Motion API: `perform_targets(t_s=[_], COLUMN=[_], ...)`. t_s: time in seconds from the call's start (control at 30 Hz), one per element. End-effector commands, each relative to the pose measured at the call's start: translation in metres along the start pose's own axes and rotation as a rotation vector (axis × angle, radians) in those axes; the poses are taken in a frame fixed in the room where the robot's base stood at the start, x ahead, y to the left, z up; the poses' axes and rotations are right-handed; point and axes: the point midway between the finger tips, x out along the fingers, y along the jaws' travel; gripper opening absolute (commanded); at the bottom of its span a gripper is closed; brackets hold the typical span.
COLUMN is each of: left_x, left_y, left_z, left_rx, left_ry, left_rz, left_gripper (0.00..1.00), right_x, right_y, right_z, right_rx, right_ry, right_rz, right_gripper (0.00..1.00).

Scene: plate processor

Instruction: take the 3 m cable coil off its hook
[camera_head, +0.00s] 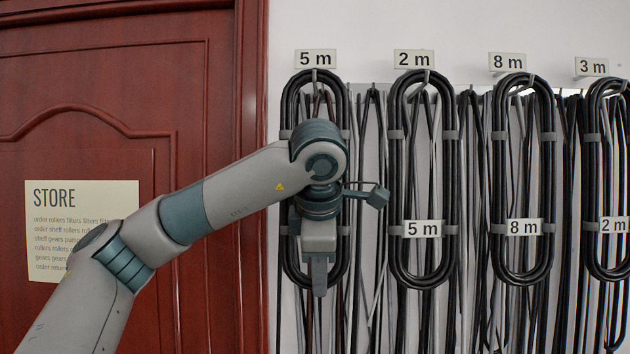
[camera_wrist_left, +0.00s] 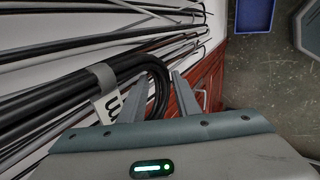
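Several black cable coils hang on wall hooks. The leftmost coil (camera_head: 288,245) hangs under the upper 5 m sign (camera_head: 316,58). My left gripper (camera_head: 319,275) is in front of its lower half and hides its tag in the head view. In the left wrist view the fingers of my left gripper (camera_wrist_left: 160,84) are apart, with the rounded end of this coil (camera_wrist_left: 160,88) between them. A white tag (camera_wrist_left: 108,104) on the coil is partly covered by a finger; its one visible mark looks like a sideways 3. My right gripper is in neither view.
The other coils carry tags 5 m (camera_head: 422,229), 8 m (camera_head: 524,227) and 2 m (camera_head: 613,225), under signs 2 m, 8 m and 3 m (camera_head: 591,67). Loose cables hang behind them. A red door (camera_head: 190,100) is at left. A blue bin (camera_wrist_left: 254,15) stands on the floor.

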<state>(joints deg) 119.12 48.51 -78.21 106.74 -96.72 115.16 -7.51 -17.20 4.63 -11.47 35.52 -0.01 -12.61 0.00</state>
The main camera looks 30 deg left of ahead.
Motion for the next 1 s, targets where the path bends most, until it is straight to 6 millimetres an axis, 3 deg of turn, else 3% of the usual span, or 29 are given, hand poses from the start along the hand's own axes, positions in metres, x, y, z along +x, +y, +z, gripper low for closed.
perform_targets(t_s=[0.23, 0.37, 1.0], left_x=[0.0, 0.0, -0.013], left_y=[0.0, 0.0, 0.008], left_z=[0.0, 0.0, 0.001], left_rx=[0.0, 0.0, -0.002], left_ry=[0.0, 0.0, -0.002], left_rz=[0.0, 0.0, 0.003], left_gripper=[0.3, 0.01, 0.0], right_x=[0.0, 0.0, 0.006], right_y=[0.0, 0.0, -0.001], right_z=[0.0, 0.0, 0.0], right_rx=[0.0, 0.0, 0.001], right_ry=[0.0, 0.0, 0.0], right_rz=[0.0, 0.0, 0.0], right_gripper=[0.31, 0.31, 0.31])
